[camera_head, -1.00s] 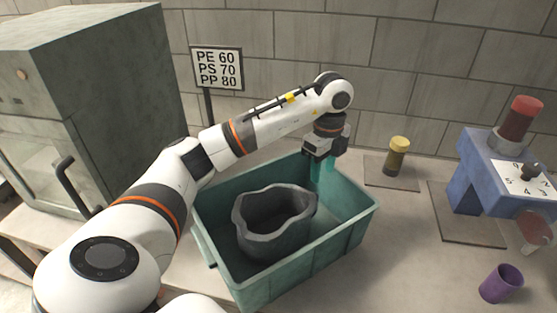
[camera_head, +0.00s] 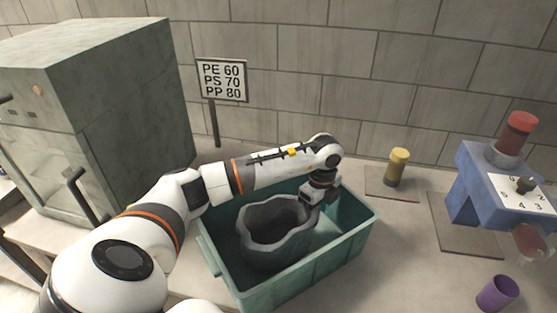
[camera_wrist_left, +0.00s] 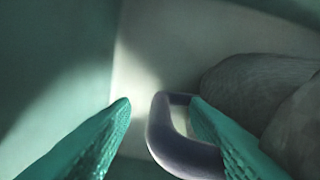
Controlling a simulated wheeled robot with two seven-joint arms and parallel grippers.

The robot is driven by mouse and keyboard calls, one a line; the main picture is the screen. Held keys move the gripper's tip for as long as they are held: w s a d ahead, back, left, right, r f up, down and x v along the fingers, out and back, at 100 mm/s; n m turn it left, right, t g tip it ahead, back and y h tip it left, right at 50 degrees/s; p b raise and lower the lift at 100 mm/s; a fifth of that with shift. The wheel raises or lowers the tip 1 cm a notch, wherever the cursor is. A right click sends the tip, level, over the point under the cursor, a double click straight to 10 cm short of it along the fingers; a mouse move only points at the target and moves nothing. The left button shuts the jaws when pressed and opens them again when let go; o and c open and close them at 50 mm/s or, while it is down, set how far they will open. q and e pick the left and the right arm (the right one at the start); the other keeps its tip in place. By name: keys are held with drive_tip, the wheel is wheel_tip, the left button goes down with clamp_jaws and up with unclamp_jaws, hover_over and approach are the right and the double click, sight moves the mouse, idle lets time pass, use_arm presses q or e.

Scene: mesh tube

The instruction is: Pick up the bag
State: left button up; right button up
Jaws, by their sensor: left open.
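The bag looks like a dark grey, open-topped, wavy-rimmed sack (camera_head: 272,240) standing in the green crate (camera_head: 300,283). My left gripper (camera_head: 316,197) reaches down into the crate at the bag's right rear side. Its fingers are hidden in the head view. In the left wrist view its two teal fingers (camera_wrist_left: 160,108) are open. A purple-grey loop (camera_wrist_left: 178,148), like a handle, lies between them. The right finger overlaps the loop's opening; I cannot tell how deep it reaches. Grey rounded surfaces (camera_wrist_left: 250,88) fill the right side there. My right gripper is not in view.
The crate walls rise close around the gripper. A grey oven-like cabinet (camera_head: 110,120) stands left and a sign (camera_head: 222,80) behind. A yellow-topped cylinder (camera_head: 397,165), a blue dial machine (camera_head: 490,180) and a purple cup (camera_head: 497,294) stand right. The bench between is clear.

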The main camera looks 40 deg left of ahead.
use_arm(q)
drive_tip(key=shift+c, duration=0.4)
clamp_jaws()
drive_tip(key=shift+r, duration=0.1)
drive_tip(key=shift+r, duration=0.1)
